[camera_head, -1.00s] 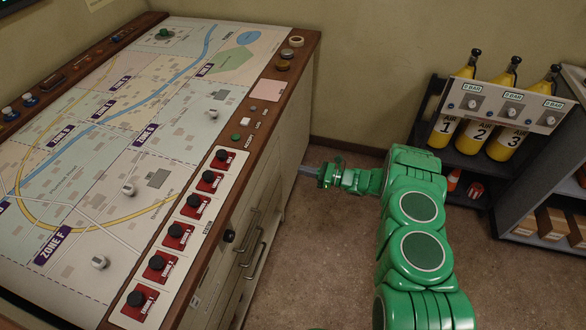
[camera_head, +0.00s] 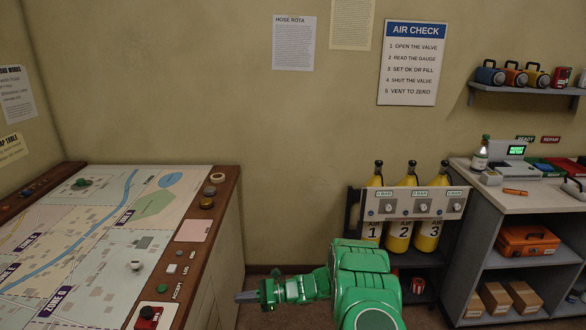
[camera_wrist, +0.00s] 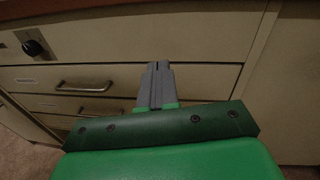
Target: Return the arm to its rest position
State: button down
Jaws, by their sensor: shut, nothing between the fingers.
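My green arm (camera_head: 362,285) shows in the head view at the bottom centre, bent, with its forearm reaching left. My gripper (camera_head: 245,297) is at the end of it, its grey fingers close to the right side of the map console (camera_head: 230,225). In the wrist view my gripper (camera_wrist: 158,72) is shut with nothing between the fingers. It points at the cream drawer fronts (camera_wrist: 205,82) of the console. I cannot tell whether the fingertips touch the cabinet.
A rack with yellow air cylinders (camera_head: 400,236) stands right of my arm. Farther right is a grey workbench (camera_head: 520,199) with shelves holding an orange case (camera_head: 528,241) and boxes. A drawer handle (camera_wrist: 84,86) and a black knob (camera_wrist: 32,47) stick out near my gripper.

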jog(key=s+d+r+n+g+h, duration=0.25)
jog(key=s+r+n, duration=0.25)
jog(key=s+r, duration=0.55)
jog(key=s+d+r+n+g+h, duration=0.2)
jog(key=s+d+r+n+h, duration=0.2)
jog(key=s+r, duration=0.7)
jog(key=s+d+r+n+t+h, duration=0.1)
jog(key=s+d+r+n+h, duration=0.1)
jog(key=s+d, duration=0.6)
jog(key=s+d+r+n+t+h, duration=0.2)
jog(key=s+d+r+h, duration=0.3)
jog(key=s+d, duration=0.3)
jog(key=s+d+r+n+t+h, duration=0.2)
jog(key=s+d+r+h, duration=0.1)
jog(key=s+d, duration=0.5)
jog(key=shift+s+d+r+h, duration=0.35)
jog(key=shift+s+r, duration=0.15)
jog(key=shift+s, duration=0.2)
